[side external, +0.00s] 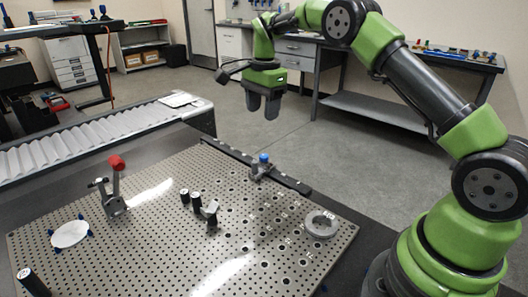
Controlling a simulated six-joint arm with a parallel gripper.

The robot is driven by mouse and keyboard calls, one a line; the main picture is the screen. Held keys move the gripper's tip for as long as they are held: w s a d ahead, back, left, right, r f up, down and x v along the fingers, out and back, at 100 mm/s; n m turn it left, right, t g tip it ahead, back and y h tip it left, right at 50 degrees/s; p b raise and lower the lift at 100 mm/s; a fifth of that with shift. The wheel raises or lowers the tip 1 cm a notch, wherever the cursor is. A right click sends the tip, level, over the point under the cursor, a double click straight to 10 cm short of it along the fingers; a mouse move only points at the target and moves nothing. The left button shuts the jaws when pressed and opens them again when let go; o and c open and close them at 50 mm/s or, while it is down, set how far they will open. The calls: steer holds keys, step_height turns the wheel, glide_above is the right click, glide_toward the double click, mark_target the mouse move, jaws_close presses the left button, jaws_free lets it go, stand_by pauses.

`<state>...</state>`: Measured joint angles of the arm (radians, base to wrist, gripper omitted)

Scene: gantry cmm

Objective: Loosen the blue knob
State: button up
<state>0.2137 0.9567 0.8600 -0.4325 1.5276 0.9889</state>
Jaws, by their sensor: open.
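The blue knob (264,158) is a small round knob on top of a dark clamp-like fixture (260,171). The fixture stands at the far edge of the perforated plate, by a dark rail. My gripper (263,108) hangs in the air above the knob in the picture, with its two dark fingers pointing down. It is open and empty, clear of the knob. How far it is from the knob in depth is hard to tell from this one view.
The perforated plate (160,245) also carries a red-tipped toggle clamp (116,185), black cylinders (190,198), a grey ring (320,225) and a white disc (70,234) with blue pieces around it. A dark rail (225,155) runs along the far edge. A ribbed bellows cover (90,137) lies behind left.

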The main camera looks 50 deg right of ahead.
mark_target(264, 155)
steer(key=shift+m, duration=0.6)
steer(key=f, duration=0.8)
steer(key=d+f, duration=0.1)
steer(key=f, duration=0.4)
steer(key=shift+w, duration=0.3)
steer(key=c, duration=0.9)
steer(key=shift+c, duration=0.2)
steer(key=shift+n, duration=3)
